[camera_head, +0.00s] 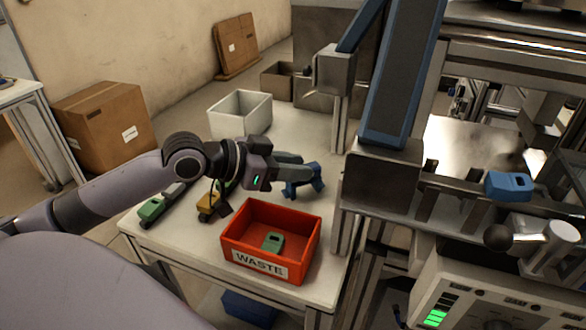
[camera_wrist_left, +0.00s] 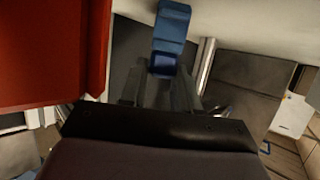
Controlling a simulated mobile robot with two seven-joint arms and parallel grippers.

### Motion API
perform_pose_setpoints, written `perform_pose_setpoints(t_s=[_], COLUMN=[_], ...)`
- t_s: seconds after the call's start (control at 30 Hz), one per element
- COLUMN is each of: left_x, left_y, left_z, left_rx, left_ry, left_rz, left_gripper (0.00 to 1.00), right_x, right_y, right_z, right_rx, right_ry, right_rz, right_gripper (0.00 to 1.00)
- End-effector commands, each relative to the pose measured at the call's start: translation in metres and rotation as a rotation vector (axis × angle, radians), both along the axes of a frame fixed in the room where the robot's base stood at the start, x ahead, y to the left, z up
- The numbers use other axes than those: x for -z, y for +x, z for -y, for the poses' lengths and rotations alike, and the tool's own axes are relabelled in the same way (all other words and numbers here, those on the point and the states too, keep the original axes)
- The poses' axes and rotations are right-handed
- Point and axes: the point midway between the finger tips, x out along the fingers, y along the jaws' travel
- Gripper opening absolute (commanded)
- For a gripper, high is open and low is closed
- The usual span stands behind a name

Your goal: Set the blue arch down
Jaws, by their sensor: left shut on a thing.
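The blue arch (camera_head: 303,179) is at the tips of my left gripper (camera_head: 297,168), over the right part of the white table behind the red bin. In the left wrist view the blue arch (camera_wrist_left: 171,40) shows between the two fingers (camera_wrist_left: 160,88), which are shut on it. I cannot tell whether the arch touches the table top. My right gripper is not in view.
A red bin marked WASTE (camera_head: 305,240) stands at the table's front with a green part (camera_head: 273,242) inside. Green (camera_head: 152,208) and yellow (camera_head: 206,207) parts lie to its left. A white bin (camera_head: 240,113) stands behind. Machine framing (camera_head: 380,185) borders the table's right side.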

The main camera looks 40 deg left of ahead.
Motion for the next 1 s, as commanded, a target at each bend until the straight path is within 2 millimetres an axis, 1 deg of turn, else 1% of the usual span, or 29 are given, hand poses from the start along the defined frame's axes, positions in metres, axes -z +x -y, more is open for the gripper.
perform_pose_setpoints(t_s=[0.03, 0.37, 0.4, 0.43, 0.47, 0.8, 1.0], left_x=[0.004, 0.0064, 0.0059, 0.0058, 0.0058, 0.003, 0.0016], left_y=[0.0, 0.0001, 0.0, 0.0001, 0.0001, -0.0002, -0.0091], left_z=[0.0001, 0.0001, 0.0001, 0.0001, 0.0001, -0.0002, -0.0069], left_rx=[0.0, 0.0, 0.0, 0.0, 0.0, 0.0, -0.003], left_ry=[-0.001, 0.0, 0.0, 0.0, 0.0, 0.001, 0.001], left_rz=[0.0, 0.002, 0.002, 0.002, 0.002, 0.002, -0.002], left_gripper=[0.0, 0.0, 0.44, 0.54, 0.56, 0.56, 0.56], right_x=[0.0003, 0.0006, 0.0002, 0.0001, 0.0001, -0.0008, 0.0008], right_y=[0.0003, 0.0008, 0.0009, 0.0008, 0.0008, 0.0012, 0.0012], right_z=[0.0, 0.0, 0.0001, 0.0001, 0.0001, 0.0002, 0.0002], right_rx=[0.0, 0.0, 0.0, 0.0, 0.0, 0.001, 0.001], right_ry=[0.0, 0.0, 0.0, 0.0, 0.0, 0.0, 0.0], right_rz=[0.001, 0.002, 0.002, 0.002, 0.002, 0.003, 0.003], right_gripper=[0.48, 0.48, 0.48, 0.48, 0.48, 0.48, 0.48])
